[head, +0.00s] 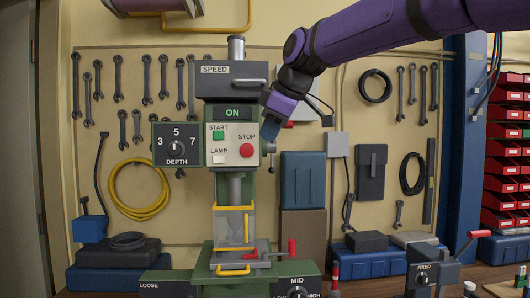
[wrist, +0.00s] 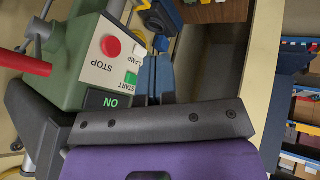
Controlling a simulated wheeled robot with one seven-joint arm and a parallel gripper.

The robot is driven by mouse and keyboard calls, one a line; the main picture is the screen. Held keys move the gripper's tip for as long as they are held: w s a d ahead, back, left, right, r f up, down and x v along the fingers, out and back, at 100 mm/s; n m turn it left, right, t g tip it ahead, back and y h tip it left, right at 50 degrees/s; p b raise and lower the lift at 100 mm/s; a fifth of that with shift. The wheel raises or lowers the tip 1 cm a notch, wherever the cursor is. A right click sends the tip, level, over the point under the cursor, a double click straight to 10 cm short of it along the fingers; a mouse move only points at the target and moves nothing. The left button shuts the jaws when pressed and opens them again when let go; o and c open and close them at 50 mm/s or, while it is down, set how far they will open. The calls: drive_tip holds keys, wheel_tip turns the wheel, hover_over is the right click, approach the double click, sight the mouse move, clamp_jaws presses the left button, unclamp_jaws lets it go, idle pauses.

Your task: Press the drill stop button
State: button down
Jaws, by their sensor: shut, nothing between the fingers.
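The red STOP button (head: 246,150) is on the right of the drill's cream control panel (head: 231,158). It also shows in the wrist view (wrist: 111,46), where the panel is turned upside down. The green display above it (head: 238,113) reads ON. My gripper (head: 268,147) is shut and empty, with its blue-grey fingers pointing down just right of the panel and the STOP button. In the wrist view, the fingers (wrist: 153,60) lie side by side, right of the panel, and a gap shows between them and the red button. Depth to the panel is hard to tell.
The green START button (head: 218,135) and white LAMP button (head: 219,159) sit left of STOP. The DEPTH dial (head: 175,146) is further left. A red-handled lever (head: 291,250) stands below. Blue cases (head: 303,180) stand behind, right of the drill.

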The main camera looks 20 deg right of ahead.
sight(251, 151)
drive_tip(key=shift+n, duration=0.9)
drive_tip(key=w+r, duration=0.1)
drive_tip(key=w, duration=0.1)
drive_tip(key=w+d+r, duration=0.1)
drive_tip(key=w, duration=0.1)
drive_tip(key=shift+d+r, duration=0.15)
drive_tip(key=shift+r, duration=0.05)
drive_tip(key=x, duration=0.3)
drive_tip(key=w+x, duration=0.1)
drive_tip(key=x, duration=0.3)
drive_tip(key=w+r+x, duration=0.1)
drive_tip(key=x, duration=0.3)
drive_tip(key=shift+d+f, duration=0.1)
drive_tip(key=shift+d, duration=0.25)
drive_tip(key=shift+w+d, duration=0.25)
drive_tip(key=shift+w, duration=0.5)
